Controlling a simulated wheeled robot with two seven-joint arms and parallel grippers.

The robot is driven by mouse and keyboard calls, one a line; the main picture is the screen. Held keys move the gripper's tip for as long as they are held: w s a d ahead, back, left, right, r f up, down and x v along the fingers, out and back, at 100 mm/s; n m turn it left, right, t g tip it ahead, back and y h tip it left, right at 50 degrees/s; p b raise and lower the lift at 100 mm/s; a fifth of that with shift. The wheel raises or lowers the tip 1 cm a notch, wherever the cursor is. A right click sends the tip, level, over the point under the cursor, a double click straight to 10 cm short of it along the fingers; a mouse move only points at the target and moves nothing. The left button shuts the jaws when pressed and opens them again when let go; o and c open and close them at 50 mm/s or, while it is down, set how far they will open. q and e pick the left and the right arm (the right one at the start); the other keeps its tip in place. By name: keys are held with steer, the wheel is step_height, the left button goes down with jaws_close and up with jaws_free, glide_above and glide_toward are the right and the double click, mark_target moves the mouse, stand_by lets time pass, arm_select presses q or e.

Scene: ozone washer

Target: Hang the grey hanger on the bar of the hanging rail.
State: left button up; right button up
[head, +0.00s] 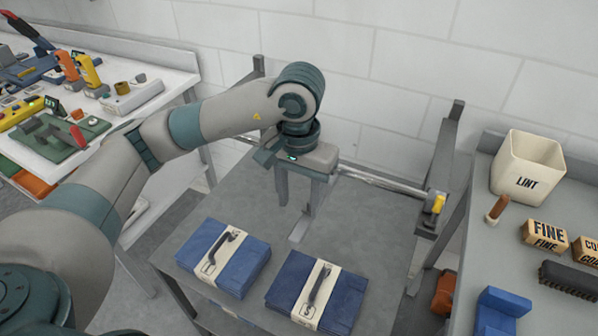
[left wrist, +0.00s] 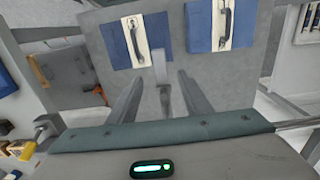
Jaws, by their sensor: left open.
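My left gripper (head: 297,207) points down over the grey table, fingers apart and empty. A pale grey strip (head: 299,229), probably part of the grey hanger, lies below the fingertips. In the left wrist view, the strip (left wrist: 160,68) shows between and beyond the fingertips (left wrist: 159,76); its full shape cannot be made out, and I see no grip on it. The hanging rail's metal bar (head: 380,183) runs behind my gripper, its middle partly hidden by the gripper, with a yellow piece (head: 438,203) at its right end. My right gripper is out of view.
Two blue folded bundles, left (head: 222,257) and right (head: 316,292), with white bands and dark handles lie on the near table. A lint bin (head: 527,167) and brushes stand on the right bench. The left bench (head: 150,60) is cluttered. Grey posts (head: 447,140) flank the bar.

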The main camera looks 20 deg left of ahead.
arm_select(q)
step_height(320, 180, up, 8)
steer(key=b, duration=0.1)
steer(key=shift+r, duration=0.25)
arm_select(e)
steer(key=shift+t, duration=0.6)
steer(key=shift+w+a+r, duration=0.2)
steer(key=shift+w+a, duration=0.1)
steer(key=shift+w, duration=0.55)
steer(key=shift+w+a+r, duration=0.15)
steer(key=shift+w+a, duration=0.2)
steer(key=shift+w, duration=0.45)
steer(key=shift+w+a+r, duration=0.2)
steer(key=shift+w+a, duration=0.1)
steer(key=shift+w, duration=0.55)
arm_select(q)
steer(key=shift+s, duration=0.1)
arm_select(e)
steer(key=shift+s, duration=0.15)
